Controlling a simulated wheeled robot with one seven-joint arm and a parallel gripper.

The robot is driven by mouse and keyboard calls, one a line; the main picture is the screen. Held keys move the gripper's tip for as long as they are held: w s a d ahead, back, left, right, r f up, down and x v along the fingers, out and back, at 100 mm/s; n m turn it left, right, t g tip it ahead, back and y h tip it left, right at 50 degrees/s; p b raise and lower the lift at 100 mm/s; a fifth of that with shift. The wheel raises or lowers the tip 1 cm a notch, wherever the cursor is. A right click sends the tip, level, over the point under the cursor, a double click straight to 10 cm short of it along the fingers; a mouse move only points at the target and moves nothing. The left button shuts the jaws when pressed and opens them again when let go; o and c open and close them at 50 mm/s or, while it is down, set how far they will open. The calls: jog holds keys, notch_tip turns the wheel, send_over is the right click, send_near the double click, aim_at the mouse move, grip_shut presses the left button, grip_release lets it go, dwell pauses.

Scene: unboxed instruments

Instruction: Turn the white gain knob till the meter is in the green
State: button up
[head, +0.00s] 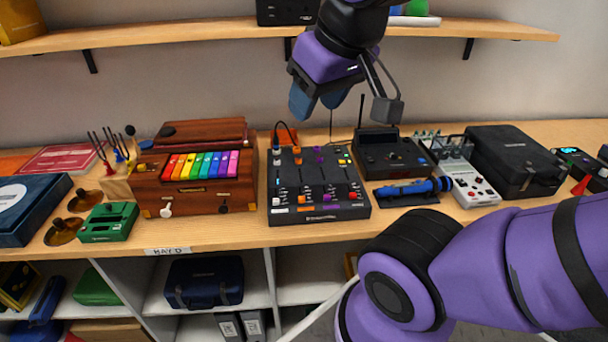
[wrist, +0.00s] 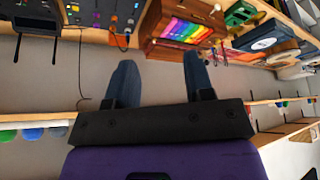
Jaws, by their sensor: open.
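A black mixer box (head: 318,211) lies on the bench, with orange, purple and white controls on its top. Several small white caps show among its sliders, and I cannot tell which control is the white gain knob. No meter needle or green band can be made out. The mixer also shows upside down at the top left of the wrist view (wrist: 104,18). My gripper (head: 320,104) is open and empty, above and behind the mixer, touching nothing. In the wrist view, its two blue fingers (wrist: 160,72) stand apart with nothing between them.
A wooden box with rainbow keys (head: 200,166) stands left of the mixer. A dark device with an antenna (head: 388,150), a blue cylinder on a stand (head: 408,190) and a pale box (head: 470,187) stand right. A shelf (head: 180,34) runs above. My arm crosses the front right.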

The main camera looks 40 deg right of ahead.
jog(key=w+d+n+g, duration=0.1)
jog(key=w+d, duration=0.1)
jog(key=w, duration=0.8)
jog(key=n+g, duration=0.4)
jog(key=n, duration=0.1)
send_over(277, 159)
notch_tip(277, 159, down, 24)
notch_tip(277, 159, down, 10)
grip_shut()
